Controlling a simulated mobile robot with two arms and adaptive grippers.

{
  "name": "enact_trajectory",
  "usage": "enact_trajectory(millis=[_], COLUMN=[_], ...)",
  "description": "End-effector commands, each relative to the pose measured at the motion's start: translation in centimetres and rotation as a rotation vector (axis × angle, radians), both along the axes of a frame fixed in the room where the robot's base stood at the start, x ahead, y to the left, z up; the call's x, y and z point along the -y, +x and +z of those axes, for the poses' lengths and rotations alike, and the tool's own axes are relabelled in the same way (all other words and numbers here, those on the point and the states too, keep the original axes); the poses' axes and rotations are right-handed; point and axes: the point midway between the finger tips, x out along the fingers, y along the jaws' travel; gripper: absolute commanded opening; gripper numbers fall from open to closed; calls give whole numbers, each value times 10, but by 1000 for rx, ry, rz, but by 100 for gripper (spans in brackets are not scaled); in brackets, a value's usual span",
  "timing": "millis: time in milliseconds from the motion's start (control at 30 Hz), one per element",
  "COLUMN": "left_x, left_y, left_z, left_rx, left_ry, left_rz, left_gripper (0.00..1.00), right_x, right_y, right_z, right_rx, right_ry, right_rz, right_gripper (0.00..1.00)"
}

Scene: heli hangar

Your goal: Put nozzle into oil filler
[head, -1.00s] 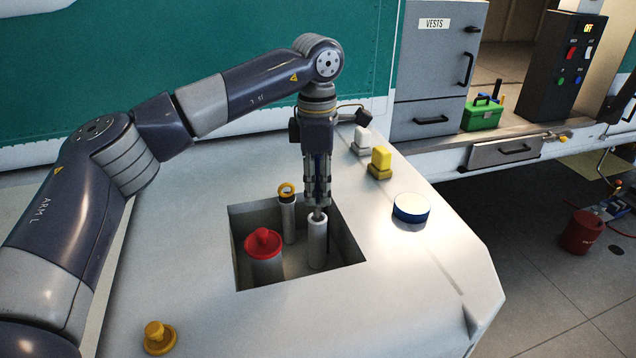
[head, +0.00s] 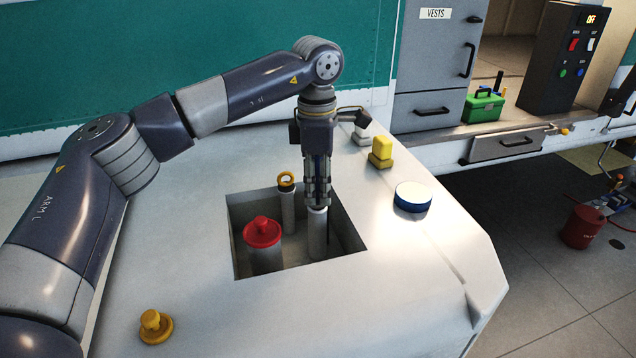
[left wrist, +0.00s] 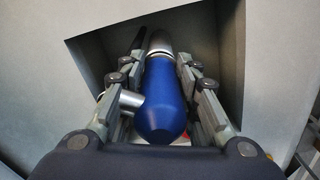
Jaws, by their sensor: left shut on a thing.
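My left gripper (head: 317,199) points down over the recess and is shut on the nozzle. In the left wrist view the nozzle (left wrist: 161,98) has a blue body between the fingers, with a silver part beyond it. In the head view the fingers hide most of the nozzle. A plain pale upright tube (head: 318,238), which looks like the oil filler, stands in the recess directly below the fingers. The fingertips are at its top, and the nozzle's tip is out of sight there. How deep it sits cannot be told. My right gripper is not in view.
A blue and white round cap (head: 412,197), a yellow block (head: 381,152) and a yellow knob (head: 155,326) are on the pale top surface.

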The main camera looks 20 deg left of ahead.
Motion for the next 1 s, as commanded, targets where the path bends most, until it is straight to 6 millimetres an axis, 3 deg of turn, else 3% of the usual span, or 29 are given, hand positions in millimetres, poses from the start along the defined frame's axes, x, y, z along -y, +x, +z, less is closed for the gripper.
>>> enact_trajectory(millis=[167, 200, 300, 533, 600, 667, 1000], left_x=[0, 0, 0, 0, 0, 0, 0], left_y=[0, 0, 0, 0, 0, 0, 0], left_z=[-6, -5, -4, -5, -6, -6, -4], left_rx=[1, 1, 1, 0, -1, -1, 0], left_ry=[-1, -1, -1, 0, 1, 1, 0], left_rz=[0, 0, 0, 0, 0, 0, 0], left_gripper=[0, 36, 52, 52, 66, 72, 72], right_x=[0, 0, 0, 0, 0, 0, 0], right_y=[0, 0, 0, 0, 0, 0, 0], right_z=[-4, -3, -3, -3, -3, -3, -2], right_rx=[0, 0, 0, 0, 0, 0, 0], right_ry=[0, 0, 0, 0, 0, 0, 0], right_rz=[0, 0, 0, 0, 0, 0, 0], right_gripper=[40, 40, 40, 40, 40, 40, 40])
